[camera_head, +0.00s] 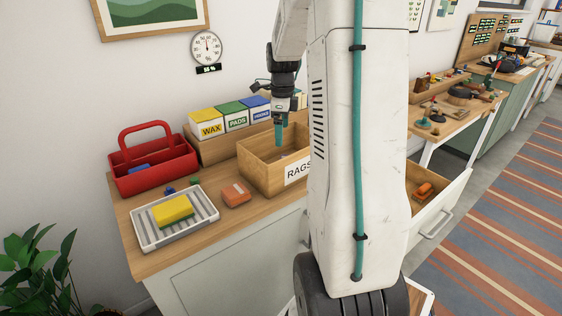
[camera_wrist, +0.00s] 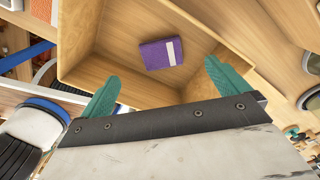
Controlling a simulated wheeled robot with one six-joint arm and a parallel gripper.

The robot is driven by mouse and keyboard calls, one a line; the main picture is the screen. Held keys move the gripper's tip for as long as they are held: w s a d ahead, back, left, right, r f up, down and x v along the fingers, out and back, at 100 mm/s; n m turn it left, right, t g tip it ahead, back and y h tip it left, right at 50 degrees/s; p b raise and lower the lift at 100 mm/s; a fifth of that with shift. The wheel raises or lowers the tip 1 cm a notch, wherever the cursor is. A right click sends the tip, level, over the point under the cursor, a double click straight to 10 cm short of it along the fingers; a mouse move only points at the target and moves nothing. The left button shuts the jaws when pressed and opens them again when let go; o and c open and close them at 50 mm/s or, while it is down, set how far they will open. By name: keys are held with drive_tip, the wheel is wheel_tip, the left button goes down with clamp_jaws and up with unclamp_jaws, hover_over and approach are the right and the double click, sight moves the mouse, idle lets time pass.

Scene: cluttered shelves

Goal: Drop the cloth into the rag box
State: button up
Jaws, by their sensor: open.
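The rag box (camera_head: 258,179) is an open wooden box with a "RAGS" label, standing on the bench. Its inside fills much of the wrist view, where its wall (camera_wrist: 80,40) shows. A folded purple cloth (camera_wrist: 161,54) with a pale stripe lies flat on the box floor, apart from my fingers. My gripper (camera_head: 279,135) points down over the box in the head view. Its two teal fingers stand wide apart and empty in the wrist view (camera_wrist: 160,88).
A red caddy (camera_head: 150,165), a striped tray (camera_head: 150,230) with a yellow sponge (camera_head: 173,211), and an orange block (camera_head: 236,194) stand left of the box. Boxes labelled WAX (camera_head: 207,125) and PADS (camera_head: 233,116) stand behind. An open drawer (camera_head: 440,205) is at right.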

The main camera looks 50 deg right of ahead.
wheel_tip(320, 180, up, 7)
idle(0.3)
idle(0.5)
drive_tip(key=s+a+n, duration=0.7)
drive_tip(key=a+n, duration=0.3)
drive_tip(key=a, duration=0.1)
drive_tip(key=s+a+r+n+t, duration=0.1)
drive_tip(key=s+a+n, duration=0.6)
drive_tip(key=a+n, duration=0.3)
drive_tip(key=s+a+n, duration=0.7)
drive_tip(key=a+n, duration=0.2)
drive_tip(key=a, duration=0.3)
drive_tip(key=shift+a+r+n, duration=0.2)
drive_tip(key=shift+a+n, duration=0.15)
drive_tip(key=shift+n, duration=0.05)
